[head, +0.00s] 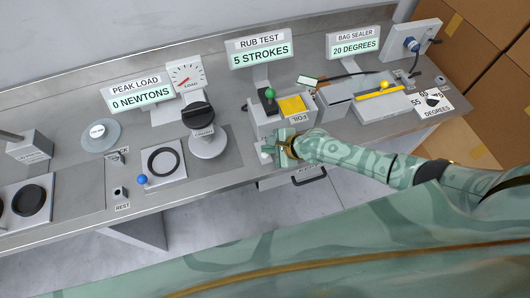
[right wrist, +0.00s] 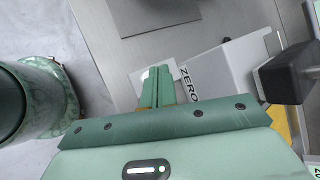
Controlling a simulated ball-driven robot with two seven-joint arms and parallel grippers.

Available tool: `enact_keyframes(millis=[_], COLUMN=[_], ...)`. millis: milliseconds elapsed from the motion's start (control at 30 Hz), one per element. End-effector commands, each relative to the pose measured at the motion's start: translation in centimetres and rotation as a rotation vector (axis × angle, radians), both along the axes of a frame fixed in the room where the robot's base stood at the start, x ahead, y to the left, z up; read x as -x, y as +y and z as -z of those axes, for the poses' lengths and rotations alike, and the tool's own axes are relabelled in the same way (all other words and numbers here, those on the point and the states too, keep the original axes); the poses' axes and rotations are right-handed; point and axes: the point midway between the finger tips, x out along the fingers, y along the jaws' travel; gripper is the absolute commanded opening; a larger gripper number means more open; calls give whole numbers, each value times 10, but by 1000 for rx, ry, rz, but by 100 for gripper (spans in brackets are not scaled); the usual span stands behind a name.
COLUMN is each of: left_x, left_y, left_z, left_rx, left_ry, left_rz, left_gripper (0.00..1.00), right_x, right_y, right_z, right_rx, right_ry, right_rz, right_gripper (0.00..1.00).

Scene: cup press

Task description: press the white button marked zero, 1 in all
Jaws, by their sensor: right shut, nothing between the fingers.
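The ZERO label (right wrist: 188,84) shows in the right wrist view on the front of the grey rub test machine (right wrist: 222,70). Next to it, a white button (right wrist: 147,73) shows just past my fingertips, which hide part of it. My right gripper (head: 272,150) is shut and empty at the machine's front left corner in the head view. Its closed fingers (right wrist: 157,80) point at the button in the right wrist view. I cannot tell whether they touch it or whether it is pushed in. The rub test display (head: 261,53) reads 5 STROKES. My left gripper is not in view.
The rub tester carries a green knob (head: 270,93) and a yellow pad (head: 292,106). A black-capped press (head: 200,116) stands to its left, below the 0 NEWTONS display (head: 141,97). The bag sealer with its yellow bar (head: 380,93) lies right. A drawer handle (head: 309,179) sits below.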

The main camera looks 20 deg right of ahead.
Motion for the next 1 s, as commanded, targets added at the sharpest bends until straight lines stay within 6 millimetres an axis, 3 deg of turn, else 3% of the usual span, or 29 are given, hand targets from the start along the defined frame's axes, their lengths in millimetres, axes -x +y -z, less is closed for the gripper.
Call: enact_keyframes(millis=[1000], left_x=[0], left_y=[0], left_z=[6], left_rx=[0], left_ry=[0], left_rz=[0], left_gripper=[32], right_x=[0], right_y=[0], right_z=[10], right_rx=[0], right_ry=[0], right_rz=[0], right_gripper=[0])
